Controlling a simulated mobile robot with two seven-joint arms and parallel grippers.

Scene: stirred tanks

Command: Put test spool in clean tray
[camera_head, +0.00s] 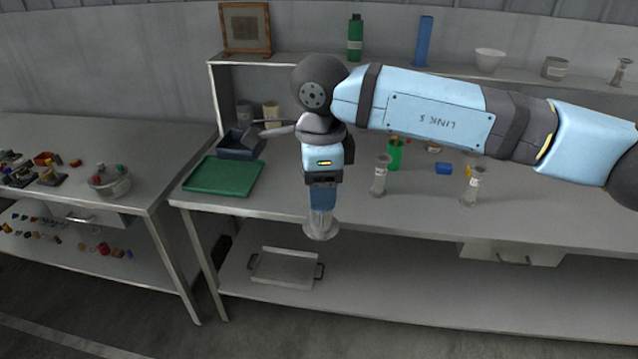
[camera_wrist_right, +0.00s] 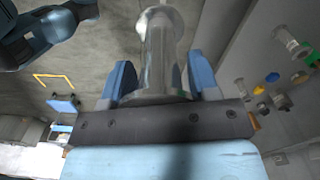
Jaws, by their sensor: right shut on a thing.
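My right gripper (camera_head: 322,206) is shut on a clear-grey metal-looking spool (camera_head: 321,231) with a wide round end. It holds the spool hanging downward, in front of the bench edge in the picture. In the right wrist view the spool (camera_wrist_right: 160,45) stands between the two blue fingers of the gripper (camera_wrist_right: 160,82). A green tray (camera_head: 222,176) lies on the bench to the left of the gripper and looks empty. I cannot tell from any label which tray is the clean one. My left gripper is not in view.
A dark blue bin (camera_head: 240,145) stands behind the green tray. Two similar spools (camera_head: 380,175) (camera_head: 472,184) stand upright on the bench to the right. A metal tray (camera_head: 286,266) sits on the lower shelf. A bowl (camera_head: 109,181) is on the left table.

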